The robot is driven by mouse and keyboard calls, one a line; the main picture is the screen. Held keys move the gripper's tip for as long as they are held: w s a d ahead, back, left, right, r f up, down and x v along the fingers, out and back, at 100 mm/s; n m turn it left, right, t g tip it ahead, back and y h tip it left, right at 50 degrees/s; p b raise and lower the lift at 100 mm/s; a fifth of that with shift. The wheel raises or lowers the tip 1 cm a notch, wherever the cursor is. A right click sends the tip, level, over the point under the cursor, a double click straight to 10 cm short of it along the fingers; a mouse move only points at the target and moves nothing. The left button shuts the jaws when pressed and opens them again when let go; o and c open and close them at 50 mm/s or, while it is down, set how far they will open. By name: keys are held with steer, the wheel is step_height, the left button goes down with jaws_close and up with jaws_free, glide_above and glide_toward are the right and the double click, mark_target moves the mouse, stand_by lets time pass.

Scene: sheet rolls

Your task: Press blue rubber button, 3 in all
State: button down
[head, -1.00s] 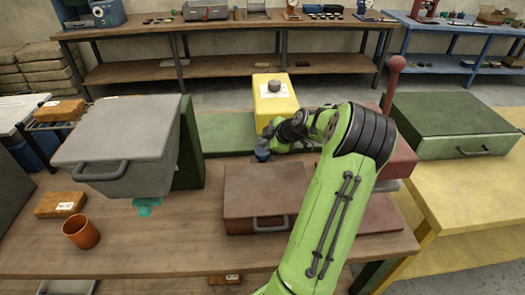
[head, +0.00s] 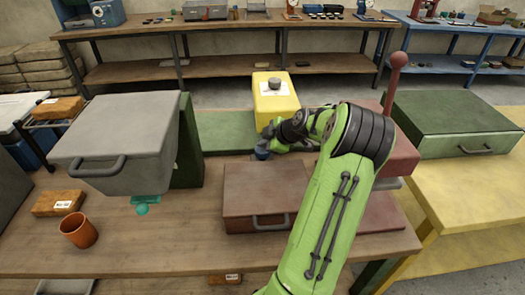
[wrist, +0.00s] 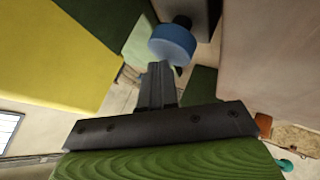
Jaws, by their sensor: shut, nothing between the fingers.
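The blue rubber button (wrist: 173,42) is a short round cylinder at the top middle of the wrist view, on a dark stem. In the head view a small blue piece (head: 262,154), seemingly the same button, shows at the end of my arm, between the yellow box and the brown case. My gripper (wrist: 160,68) is shut and empty, its fingertips right at the near edge of the button. I cannot tell whether they touch it. My arm hides most of the gripper in the head view.
A yellow box (head: 268,112) with a dark knob stands behind the gripper, and a brown case (head: 258,188) lies in front. A grey bin (head: 122,140) stands left, near an orange cup (head: 79,230). A red lever (head: 395,75) rises at right.

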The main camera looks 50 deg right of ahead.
mark_target(264, 150)
steer(key=shift+f+b, duration=0.9)
stand_by(0.9)
steer(key=shift+r+p, duration=0.85)
steer(key=shift+r, duration=0.5)
steer(key=shift+r, duration=0.15)
steer(key=shift+r+p, duration=1.6)
steer(key=shift+r, duration=0.85)
